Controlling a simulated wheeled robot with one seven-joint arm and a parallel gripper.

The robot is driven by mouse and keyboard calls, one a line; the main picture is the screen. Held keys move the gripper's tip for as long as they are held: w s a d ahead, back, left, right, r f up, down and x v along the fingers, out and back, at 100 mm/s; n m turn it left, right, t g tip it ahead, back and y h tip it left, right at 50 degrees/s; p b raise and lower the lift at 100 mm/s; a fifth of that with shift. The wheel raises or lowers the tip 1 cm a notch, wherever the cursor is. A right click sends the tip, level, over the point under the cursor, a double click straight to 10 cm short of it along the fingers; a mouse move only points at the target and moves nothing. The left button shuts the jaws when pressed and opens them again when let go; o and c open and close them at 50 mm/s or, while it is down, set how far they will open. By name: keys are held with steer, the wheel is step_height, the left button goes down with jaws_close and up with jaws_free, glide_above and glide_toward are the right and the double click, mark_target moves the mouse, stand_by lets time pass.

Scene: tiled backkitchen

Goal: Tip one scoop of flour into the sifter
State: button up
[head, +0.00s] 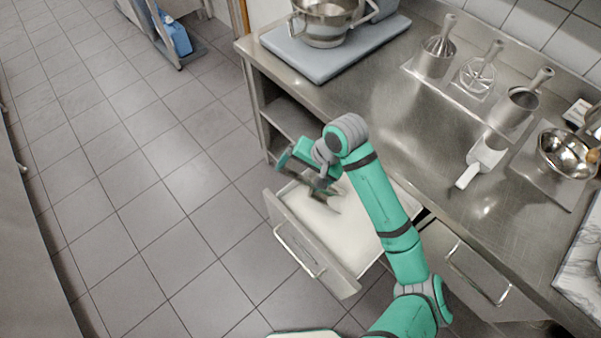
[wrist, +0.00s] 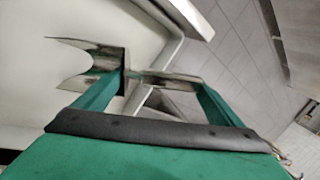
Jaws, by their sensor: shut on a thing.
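My gripper (head: 318,181) is over the open flour drawer. It is shut on a grey metal scoop (head: 332,203), whose end reaches low over the flour. In the wrist view the scoop (wrist: 95,50) shows as shiny pointed metal edges crossing between the two green fingers (wrist: 155,95). Whether flour lies in it, I cannot tell. White flour (head: 325,232) fills the drawer (head: 300,248). I cannot tell for certain which vessel is the sifter; a steel bowl-like vessel (head: 326,22) stands on a grey platform at the counter's far end.
On the steel counter (head: 405,110) stand several handled metal tools, including a cylinder with a handle (head: 516,108). A white scoop (head: 481,162) lies near the front edge. Shiny bowls (head: 562,153) are at the right. The tiled floor left of the drawer is clear.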

mark_target(312, 188)
steer(key=shift+f, duration=0.3)
steer(key=shift+d, duration=0.15)
steer(key=shift+s+d+r, duration=0.1)
steer(key=shift+s+d, duration=0.1)
steer(key=shift+d, duration=0.25)
steer(key=shift+d, duration=0.15)
steer(key=shift+s+d+f, duration=0.2)
steer(key=shift+s+d, duration=0.05)
steer(key=shift+d, duration=0.15)
steer(key=shift+s+d, duration=0.1)
steer(key=shift+d, duration=0.1)
steer(key=shift+s+d+r, duration=0.1)
steer(key=shift+s+d, duration=0.05)
steer(key=shift+d, duration=0.2)
steer(key=shift+r, duration=0.15)
stand_by(0.6)
